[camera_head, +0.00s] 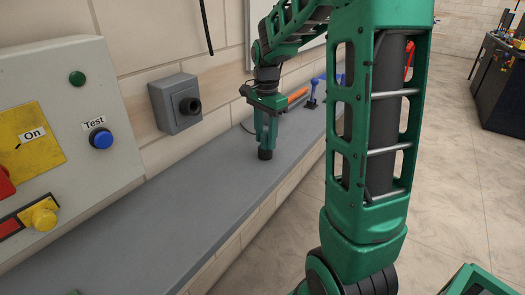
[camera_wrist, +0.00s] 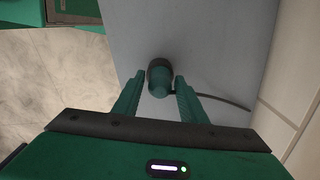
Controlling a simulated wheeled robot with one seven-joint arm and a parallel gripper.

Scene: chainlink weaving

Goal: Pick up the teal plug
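The teal plug (camera_wrist: 160,76) shows in the wrist view, with a dark ring-shaped end and a teal body, on the grey bench (camera_wrist: 205,40). A dark cable runs from it to the right. My gripper (camera_wrist: 159,82) has one finger on each side of the plug, with a visible gap at both sides. In the head view my gripper (camera_head: 266,135) points down at the bench top, and the plug's dark end (camera_head: 265,154) shows below the fingers. The rest of the plug is mostly hidden there by the fingers.
A grey wall socket (camera_head: 176,103) is left of my gripper. A control panel (camera_head: 50,130) with buttons stands further left. An orange-handled object (camera_head: 297,95) and a blue-handled device (camera_head: 312,95) are on the bench behind.

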